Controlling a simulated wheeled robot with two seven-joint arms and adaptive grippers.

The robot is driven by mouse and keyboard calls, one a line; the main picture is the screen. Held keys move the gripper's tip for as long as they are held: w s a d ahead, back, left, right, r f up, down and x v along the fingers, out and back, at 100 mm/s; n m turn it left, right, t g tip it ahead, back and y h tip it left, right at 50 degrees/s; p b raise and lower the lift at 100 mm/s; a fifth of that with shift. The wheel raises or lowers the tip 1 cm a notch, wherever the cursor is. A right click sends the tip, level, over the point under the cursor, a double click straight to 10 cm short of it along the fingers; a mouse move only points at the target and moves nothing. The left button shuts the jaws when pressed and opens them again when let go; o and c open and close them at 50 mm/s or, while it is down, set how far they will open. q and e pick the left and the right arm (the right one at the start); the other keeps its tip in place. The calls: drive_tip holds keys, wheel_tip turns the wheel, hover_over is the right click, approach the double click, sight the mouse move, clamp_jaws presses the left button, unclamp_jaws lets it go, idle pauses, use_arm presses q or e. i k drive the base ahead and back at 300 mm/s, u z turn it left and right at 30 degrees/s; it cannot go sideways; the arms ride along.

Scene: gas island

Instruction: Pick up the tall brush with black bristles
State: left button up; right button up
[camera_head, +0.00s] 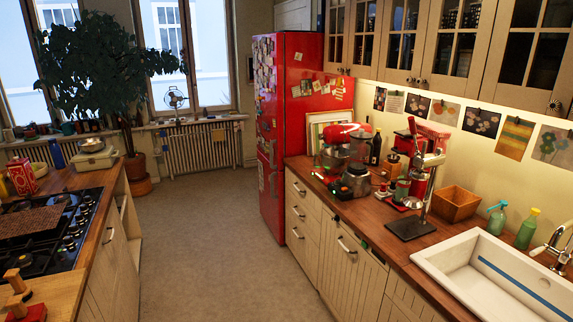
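I cannot make out a tall brush with black bristles anywhere in the head view. Neither of my grippers shows in it. The gas island (110,225) stands at the left, with a black gas hob (45,235) in its wooden top. Small wooden pieces (17,285), one with a red part, stand at its near left corner; I cannot tell exactly what they are.
A red fridge (295,130) stands at the back. The right wooden counter (375,235) holds a red mixer (345,133), a lever press (424,190), a wooden box (456,203), green bottles (526,230) and a white sink (450,265). The floor (215,240) between is clear.

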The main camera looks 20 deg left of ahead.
sight(13, 276)
drive_tip(key=u, duration=0.9)
drive_tip(key=i, duration=1.05)
drive_tip(key=u, duration=1)
